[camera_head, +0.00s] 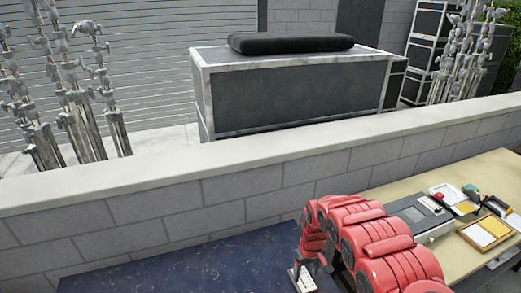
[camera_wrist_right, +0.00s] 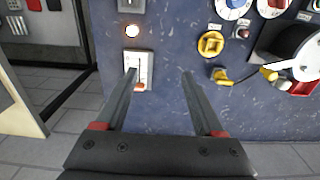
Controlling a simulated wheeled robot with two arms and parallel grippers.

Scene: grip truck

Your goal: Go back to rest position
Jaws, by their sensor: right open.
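My right arm, with red segmented links, reaches down over a dark blue surface (camera_head: 190,265) in the head view; its gripper is mostly cut off or hidden at the lower edge there. In the right wrist view my right gripper (camera_wrist_right: 159,72) is open, with two long grey fingers apart and nothing between them. The fingers point at a blue control panel (camera_wrist_right: 175,112). The left finger's tip overlaps a white switch plate (camera_wrist_right: 144,66) with a red-orange part at its bottom; I cannot tell whether they touch. My left gripper is not in view.
The panel also carries a lit round lamp (camera_wrist_right: 132,31), a yellow knob (camera_wrist_right: 210,43) and several dials and plugs. A block wall (camera_head: 240,182) runs behind the blue surface. A tan table (camera_head: 465,182) with a grey device and trays stands right. Open floor (camera_wrist_right: 60,145) lies left of the panel.

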